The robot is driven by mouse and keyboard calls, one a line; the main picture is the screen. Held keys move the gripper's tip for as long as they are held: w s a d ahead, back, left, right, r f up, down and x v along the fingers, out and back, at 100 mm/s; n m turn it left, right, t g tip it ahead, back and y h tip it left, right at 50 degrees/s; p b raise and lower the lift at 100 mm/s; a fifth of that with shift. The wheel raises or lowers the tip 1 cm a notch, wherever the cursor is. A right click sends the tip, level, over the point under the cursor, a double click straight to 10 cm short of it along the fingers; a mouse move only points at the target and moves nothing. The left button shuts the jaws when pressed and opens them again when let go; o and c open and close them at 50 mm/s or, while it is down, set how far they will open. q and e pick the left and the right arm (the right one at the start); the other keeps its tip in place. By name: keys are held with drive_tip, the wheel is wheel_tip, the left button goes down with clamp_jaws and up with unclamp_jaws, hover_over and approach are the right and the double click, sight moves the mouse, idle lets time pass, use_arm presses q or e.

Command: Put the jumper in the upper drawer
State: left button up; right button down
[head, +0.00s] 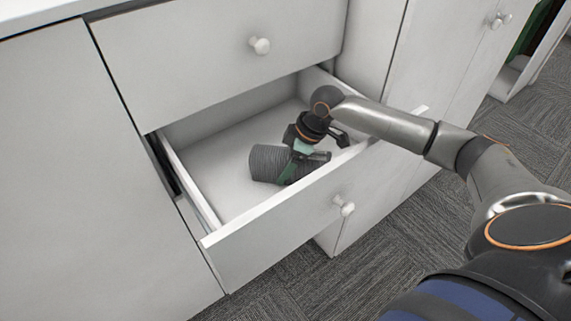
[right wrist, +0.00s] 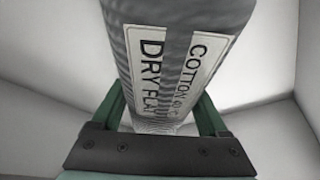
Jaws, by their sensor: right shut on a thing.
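The jumper (head: 268,163) is a grey ribbed bundle, rolled up, inside the open drawer (head: 215,180). My right gripper (head: 298,170) is shut on the jumper within the drawer, with green fingers on either side. In the right wrist view the jumper (right wrist: 130,15) runs between the fingers and bears a white label reading "COTTON" and "DRY FLAT". I cannot tell whether it touches the drawer floor. Above the open drawer is a shut drawer (head: 200,60) with a round knob. My left gripper is not in view.
The open drawer's front panel (head: 285,235) has a round knob (head: 343,205) and stands out over the grey carpet (head: 370,270). The drawer otherwise looks empty, with bare floor to the left of the jumper. Cabinet doors (head: 450,60) flank it on the right.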

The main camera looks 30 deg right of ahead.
unclamp_jaws()
drive_tip(key=v, duration=1.2)
